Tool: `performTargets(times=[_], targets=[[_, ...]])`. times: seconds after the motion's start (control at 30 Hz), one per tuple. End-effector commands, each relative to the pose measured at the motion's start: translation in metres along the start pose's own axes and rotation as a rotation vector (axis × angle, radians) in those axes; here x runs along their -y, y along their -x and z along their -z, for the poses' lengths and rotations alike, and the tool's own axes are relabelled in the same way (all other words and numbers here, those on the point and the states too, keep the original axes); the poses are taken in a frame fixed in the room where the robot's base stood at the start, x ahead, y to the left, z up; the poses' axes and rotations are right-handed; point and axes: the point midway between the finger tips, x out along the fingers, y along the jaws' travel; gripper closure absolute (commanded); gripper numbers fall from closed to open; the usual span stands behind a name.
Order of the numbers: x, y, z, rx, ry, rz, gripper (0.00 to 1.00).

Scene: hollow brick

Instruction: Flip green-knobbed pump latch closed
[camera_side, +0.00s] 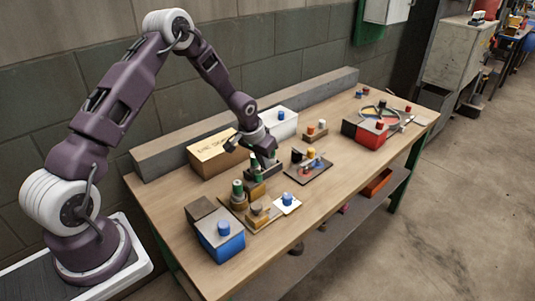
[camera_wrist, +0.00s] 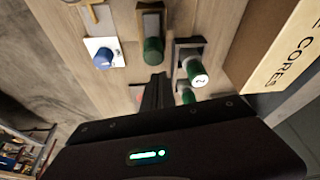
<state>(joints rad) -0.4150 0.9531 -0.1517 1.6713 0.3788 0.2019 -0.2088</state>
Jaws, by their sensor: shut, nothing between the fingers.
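Several green knobs stand close together near the middle of the bench. In the wrist view one green knob (camera_wrist: 153,50) sits at the end of a dark block, and another with a pale round cap (camera_wrist: 198,76) sits at a dark frame to its right. Part of a third green knob (camera_wrist: 187,96) shows below that. In the side view one green knob (camera_side: 237,188) stands on a tan base. I cannot tell which belongs to the pump latch. My gripper (camera_wrist: 157,80) is shut and empty, pointing between the knobs; its tips look apart from them, though contact is unclear.
A blue knob on a white plate (camera_side: 287,201) and a blue box (camera_side: 225,245) stand in front. A dark plate with small knobs (camera_side: 309,170) lies to the right. Bare wood shows along the front right.

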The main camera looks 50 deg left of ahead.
Motion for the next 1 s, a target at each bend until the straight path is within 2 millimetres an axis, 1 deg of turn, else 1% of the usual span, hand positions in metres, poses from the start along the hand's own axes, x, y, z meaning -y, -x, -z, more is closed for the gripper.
performTargets(times=[0.03,0.13,0.47,0.6,0.7,1.0], targets=[[0.000,0.002,-0.004,0.001,-0.002,0.000,1.00],[0.000,0.004,-0.010,0.001,-0.001,0.000,1.00],[0.000,0.004,-0.011,0.000,0.000,0.000,1.00],[0.004,0.010,-0.028,0.002,-0.001,0.001,1.00],[0.006,0.013,-0.037,0.002,0.000,0.000,1.00],[0.006,0.013,-0.041,0.008,0.000,0.001,1.00]])
